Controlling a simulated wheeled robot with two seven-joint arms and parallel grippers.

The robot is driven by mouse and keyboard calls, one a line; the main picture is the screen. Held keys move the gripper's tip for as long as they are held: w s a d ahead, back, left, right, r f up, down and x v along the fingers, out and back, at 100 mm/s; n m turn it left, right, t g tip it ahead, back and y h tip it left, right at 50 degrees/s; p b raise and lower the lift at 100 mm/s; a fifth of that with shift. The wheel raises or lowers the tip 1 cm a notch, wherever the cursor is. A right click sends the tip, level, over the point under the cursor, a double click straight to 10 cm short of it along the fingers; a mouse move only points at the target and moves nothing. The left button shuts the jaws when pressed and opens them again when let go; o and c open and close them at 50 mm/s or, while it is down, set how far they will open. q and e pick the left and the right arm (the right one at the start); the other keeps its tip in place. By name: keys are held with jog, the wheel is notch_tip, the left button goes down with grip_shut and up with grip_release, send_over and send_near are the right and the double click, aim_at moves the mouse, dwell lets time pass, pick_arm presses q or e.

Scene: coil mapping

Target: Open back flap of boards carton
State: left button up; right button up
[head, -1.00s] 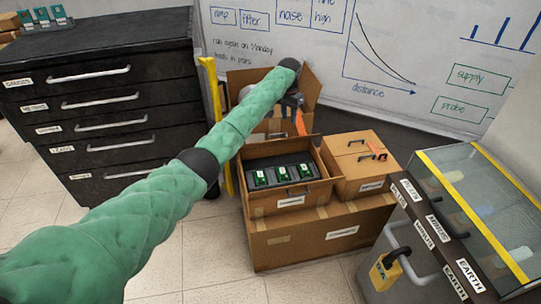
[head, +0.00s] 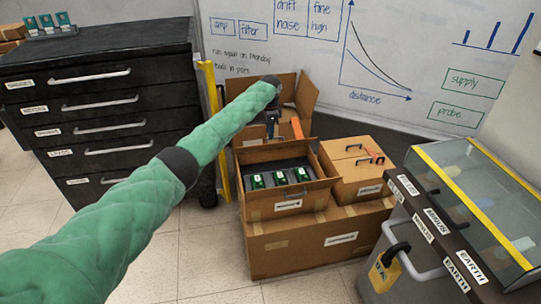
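The boards carton (head: 290,203) is a brown box near the middle of the head view. Several green boards (head: 303,174) stand in its dark insert. Its back flap (head: 272,152) shows as a raised brown strip along the far edge; its exact angle is hard to tell. My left gripper (head: 271,126) is a small dark shape below the end of my green-sleeved arm, just behind and above the back flap. Its fingers are too small and partly hidden to tell open from shut, and contact with the flap is unclear. My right gripper is out of view.
The carton stands on a wider closed box (head: 310,245). A closed carton (head: 357,172) is beside it on the right. Another open carton (head: 304,95) is behind, near an orange strip (head: 297,128). A dark drawer cabinet (head: 110,110) is left; a glass-topped case (head: 470,195) is right.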

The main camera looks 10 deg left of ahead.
aim_at(271, 145)
pick_arm(q)
jog(key=shift+a+f, duration=0.15)
jog(key=shift+f, duration=1.8)
jog(key=shift+s+f, duration=0.1)
jog(key=shift+s, duration=0.25)
jog(key=shift+s+d+f+b, duration=0.2)
jog(key=shift+s+f+b, duration=0.25)
jog(key=shift+f+b, duration=0.05)
jog(key=s+f+b, duration=0.2)
jog(key=b, duration=0.1)
jog(key=shift+s+d+f, duration=0.1)
jog(key=shift+s+d, duration=0.05)
jog(key=shift+d, duration=0.2)
jog(key=shift+s+d+f+b, duration=0.2)
jog(key=shift+s+f+b, duration=0.2)
jog(key=shift+b, duration=0.55)
jog(key=shift+r, duration=0.1)
jog(key=shift+c, duration=0.2)
